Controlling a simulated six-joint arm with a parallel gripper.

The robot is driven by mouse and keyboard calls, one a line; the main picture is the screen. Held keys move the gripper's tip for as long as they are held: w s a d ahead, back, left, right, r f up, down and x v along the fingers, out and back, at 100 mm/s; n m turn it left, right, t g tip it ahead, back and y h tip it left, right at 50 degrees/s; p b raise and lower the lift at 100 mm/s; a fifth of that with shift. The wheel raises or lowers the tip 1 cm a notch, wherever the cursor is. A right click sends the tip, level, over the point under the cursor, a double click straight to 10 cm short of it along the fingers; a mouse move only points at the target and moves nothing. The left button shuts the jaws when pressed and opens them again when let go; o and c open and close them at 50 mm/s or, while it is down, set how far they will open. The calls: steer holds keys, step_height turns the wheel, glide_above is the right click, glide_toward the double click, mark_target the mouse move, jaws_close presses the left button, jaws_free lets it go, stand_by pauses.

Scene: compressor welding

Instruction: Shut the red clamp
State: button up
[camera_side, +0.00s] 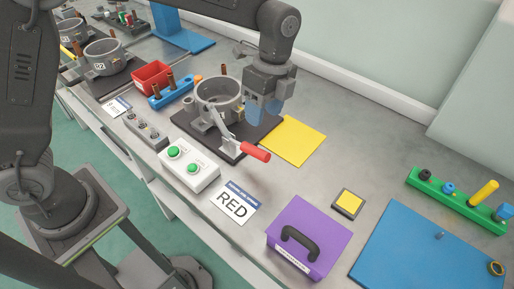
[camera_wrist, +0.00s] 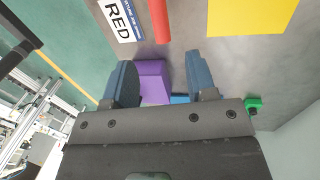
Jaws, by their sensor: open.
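The clamp has a red handle (camera_side: 255,152) on a grey metal lever (camera_side: 229,137). It is mounted at the front of a dark base plate (camera_side: 195,128), beside a grey cylindrical compressor shell (camera_side: 219,95). The handle points outward to the right, past the plate's edge, low over the table. My gripper (camera_side: 265,108) is open, above and behind the handle, to the right of the shell, and apart from the handle. In the wrist view the red handle (camera_wrist: 158,20) shows at the top, beyond my open fingers (camera_wrist: 161,78), with nothing between them.
A yellow sheet (camera_side: 293,140) lies right of the plate. In front are a two-button box (camera_side: 188,168), a RED card (camera_side: 233,204) and a purple case (camera_side: 306,238). A red bin (camera_side: 152,75) and blue holder (camera_side: 170,93) stand left. The table between handle and yellow button (camera_side: 348,203) is clear.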

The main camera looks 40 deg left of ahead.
mark_target(257, 148)
steer(key=f, duration=0.3)
steer(key=s+f, duration=0.1)
steer(key=f, duration=0.3)
steer(key=s+f, duration=0.1)
steer(key=f, duration=0.2)
steer(key=shift+f, duration=0.4)
steer(key=shift+c, duration=0.2)
jaws_close()
